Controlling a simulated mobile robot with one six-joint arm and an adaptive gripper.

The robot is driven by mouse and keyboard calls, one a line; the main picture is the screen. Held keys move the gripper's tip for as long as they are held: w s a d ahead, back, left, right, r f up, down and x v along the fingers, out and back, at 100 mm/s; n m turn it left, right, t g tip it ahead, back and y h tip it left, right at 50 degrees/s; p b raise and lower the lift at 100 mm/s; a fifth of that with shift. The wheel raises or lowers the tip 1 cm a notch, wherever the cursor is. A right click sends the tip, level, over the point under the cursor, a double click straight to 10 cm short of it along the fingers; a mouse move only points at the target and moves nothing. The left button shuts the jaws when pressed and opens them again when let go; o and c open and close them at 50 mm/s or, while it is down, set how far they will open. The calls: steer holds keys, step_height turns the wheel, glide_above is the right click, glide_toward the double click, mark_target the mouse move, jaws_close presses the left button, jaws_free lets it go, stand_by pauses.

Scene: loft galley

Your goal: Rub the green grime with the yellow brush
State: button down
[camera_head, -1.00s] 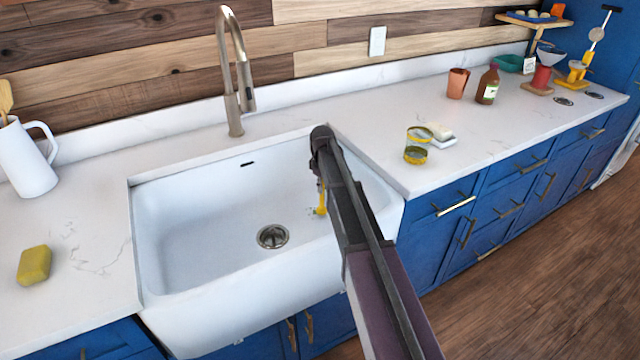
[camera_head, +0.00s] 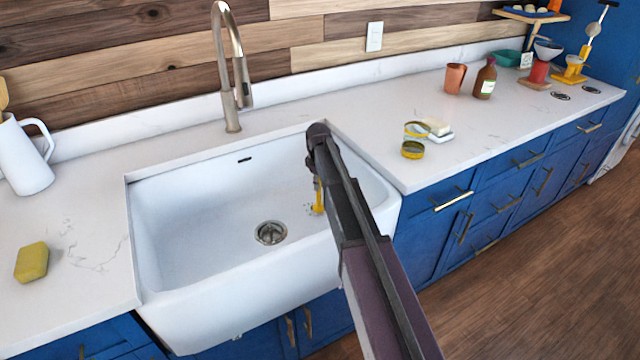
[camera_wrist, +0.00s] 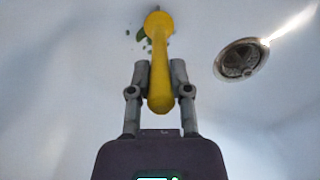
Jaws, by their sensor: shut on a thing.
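The yellow brush (camera_wrist: 159,62) is held in my gripper (camera_wrist: 160,80), whose fingers are shut on its handle in the wrist view. Its head end points down to the sink floor, and small patches of green grime (camera_wrist: 142,38) show beside and around that end. I cannot tell whether the brush touches the floor. In the head view the brush (camera_head: 319,196) hangs below my arm inside the white sink (camera_head: 190,225), right of the drain. The grime is mostly hidden there, and my arm covers most of my gripper.
The round drain (camera_head: 271,232) lies left of the brush. A tall faucet (camera_head: 232,100) stands behind the sink. A yellow sponge (camera_head: 32,262) and white pitcher (camera_head: 22,160) are on the left counter. Soap (camera_head: 436,128) and an open tin (camera_head: 412,150) sit on the right counter.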

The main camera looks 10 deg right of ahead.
steer(key=shift+w+a, duration=0.3)
steer(key=shift+w, duration=0.55)
steer(key=shift+w+a, duration=0.25)
steer(key=shift+w, duration=0.75)
steer(key=shift+w+a, duration=0.3)
steer(key=shift+w, duration=0.45)
steer(key=shift+w+a, duration=0.25)
steer(key=shift+w, duration=0.5)
steer(key=shift+s, duration=0.1)
steer(key=shift+s+d, duration=0.3)
steer(key=shift+s, duration=0.5)
steer(key=shift+s+d, duration=0.25)
steer(key=shift+s, duration=0.55)
steer(key=shift+s+d, duration=0.3)
steer(key=shift+s, duration=0.55)
steer(key=shift+s+d, duration=0.25)
steer(key=shift+s, duration=0.55)
